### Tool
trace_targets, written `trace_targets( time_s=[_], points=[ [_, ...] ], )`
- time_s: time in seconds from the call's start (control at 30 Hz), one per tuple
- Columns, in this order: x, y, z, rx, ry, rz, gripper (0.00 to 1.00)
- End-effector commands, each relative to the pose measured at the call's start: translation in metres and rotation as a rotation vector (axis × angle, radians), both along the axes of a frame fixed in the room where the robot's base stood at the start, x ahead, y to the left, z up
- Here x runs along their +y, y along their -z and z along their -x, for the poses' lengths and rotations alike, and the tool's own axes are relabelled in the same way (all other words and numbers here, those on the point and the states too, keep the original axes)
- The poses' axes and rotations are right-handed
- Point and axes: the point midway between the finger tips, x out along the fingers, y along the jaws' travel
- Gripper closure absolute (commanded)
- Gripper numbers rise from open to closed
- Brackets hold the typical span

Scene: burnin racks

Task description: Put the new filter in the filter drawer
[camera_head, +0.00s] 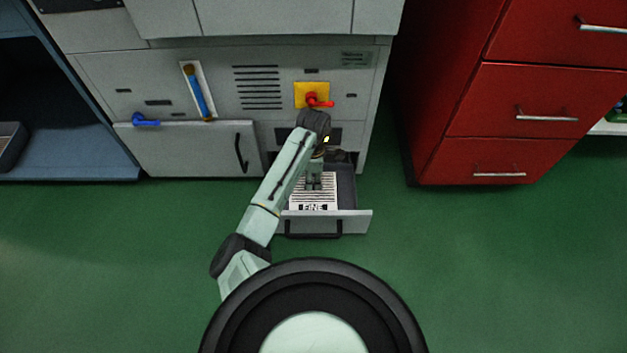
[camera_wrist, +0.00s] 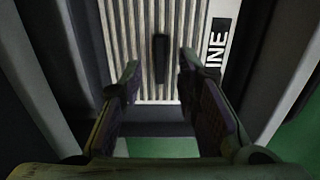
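The filter (camera_head: 313,206), a white pleated panel with a "FINE" label, lies flat in the filter drawer (camera_head: 355,215). The drawer is pulled out low at the front of the grey cabinet. In the wrist view the pleated filter (camera_wrist: 118,22) shows between grey drawer walls, with a dark upright tab (camera_wrist: 161,50) on its face. My gripper (camera_head: 314,185) is over the filter, pointing down. In the wrist view its two fingers (camera_wrist: 159,68) are apart, with the tab ahead in the gap and nothing clamped. My arm hides part of the drawer's left side.
Above the drawer is a red lever (camera_head: 316,101) on a yellow plate. A closed grey panel (camera_head: 190,150) with a black handle and blue latch (camera_head: 145,120) is at left. A red drawer cabinet (camera_head: 510,100) stands right. The green floor between is clear.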

Motion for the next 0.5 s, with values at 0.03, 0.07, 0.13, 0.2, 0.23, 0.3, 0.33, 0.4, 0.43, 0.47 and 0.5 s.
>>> trace_targets(
  time_s=[0.03,0.07,0.13,0.2,0.23,0.3,0.33,0.4,0.43,0.47,0.5],
  points=[
    [-0.002,-0.016,0.000,-0.001,0.001,0.003,0.70],
    [-0.002,-0.023,0.000,-0.001,0.002,0.004,0.70],
    [-0.002,-0.038,0.000,-0.002,0.003,0.002,0.70],
    [-0.002,-0.053,0.000,-0.002,0.003,0.002,0.70],
    [-0.002,-0.058,0.000,-0.001,0.002,0.002,0.70],
    [-0.002,-0.070,0.000,0.000,0.002,0.002,0.70],
    [-0.001,-0.074,0.000,-0.001,0.002,0.002,0.70],
    [-0.001,-0.081,0.000,0.000,0.001,0.001,0.70],
    [-0.001,-0.084,0.000,0.000,0.002,0.001,0.70],
    [-0.001,-0.086,0.000,0.000,0.002,0.001,0.70],
    [-0.001,-0.088,0.000,0.000,0.002,0.001,0.70]
  ],
)
